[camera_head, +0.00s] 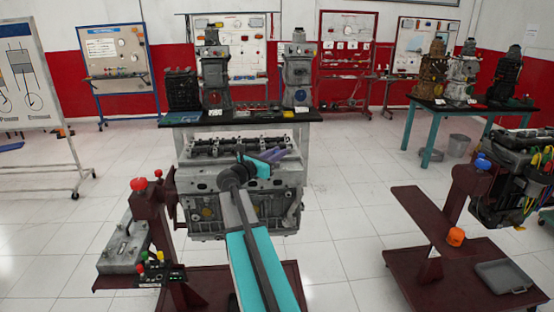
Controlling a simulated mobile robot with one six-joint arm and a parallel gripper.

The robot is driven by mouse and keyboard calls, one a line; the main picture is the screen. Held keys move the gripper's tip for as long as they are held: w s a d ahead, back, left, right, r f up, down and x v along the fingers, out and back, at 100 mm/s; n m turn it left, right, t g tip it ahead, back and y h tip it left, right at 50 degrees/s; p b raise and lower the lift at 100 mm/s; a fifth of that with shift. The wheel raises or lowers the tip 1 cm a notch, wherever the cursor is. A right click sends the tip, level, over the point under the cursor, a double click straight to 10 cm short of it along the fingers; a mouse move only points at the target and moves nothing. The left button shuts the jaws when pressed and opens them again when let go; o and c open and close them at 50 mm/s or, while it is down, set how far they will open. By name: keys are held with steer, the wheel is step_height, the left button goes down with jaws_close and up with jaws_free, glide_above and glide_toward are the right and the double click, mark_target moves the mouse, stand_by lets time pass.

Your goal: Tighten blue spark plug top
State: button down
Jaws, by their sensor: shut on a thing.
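My arm reaches forward from the bottom of the view to the engine (250,200) on a dark red stand. My gripper (285,153) is at the right part of the engine's top, close over the cylinder head (215,149). Its purple jaws are shut on a small part, most likely the blue spark plug top. That part is hidden or too small to make out. I cannot tell how it sits in the head.
A dark red stand (153,225) with a red knob is at left. At right, another engine (505,180) sits by a dark red trolley (440,262) holding a grey tray (503,277). Behind, a table (250,117) carries engine models. Floor between stands is clear.

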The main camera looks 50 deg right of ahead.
steer(key=shift+w+f+m+g+y+b, duration=0.1)
steer(key=shift+m+g+y+b, duration=0.15)
steer(key=shift+m+g+b, duration=1.3)
steer(key=shift+w+f+m+g+y+b, duration=0.1)
steer(key=shift+m+g+y+b, duration=0.15)
steer(key=shift+m+g+b, duration=1.3)
steer(key=g+b, duration=0.3)
steer(key=shift+s+r+y, duration=0.1)
steer(key=shift+s+y, duration=0.05)
steer(key=shift+y, duration=0.25)
steer(key=shift+s+r+m+g, duration=0.1)
steer(key=shift+m+g, duration=0.2)
steer(key=shift+g, duration=0.2)
steer(key=c, duration=1.6)
jaws_free()
steer(key=shift+a+b, duration=0.1)
steer(key=shift+b, duration=0.2)
steer(key=b+v, duration=0.3)
steer(key=v, duration=1)
steer(key=shift+w+a+r, duration=0.15)
steer(key=shift+w+a, duration=0.05)
steer(key=shift+w, duration=0.05)
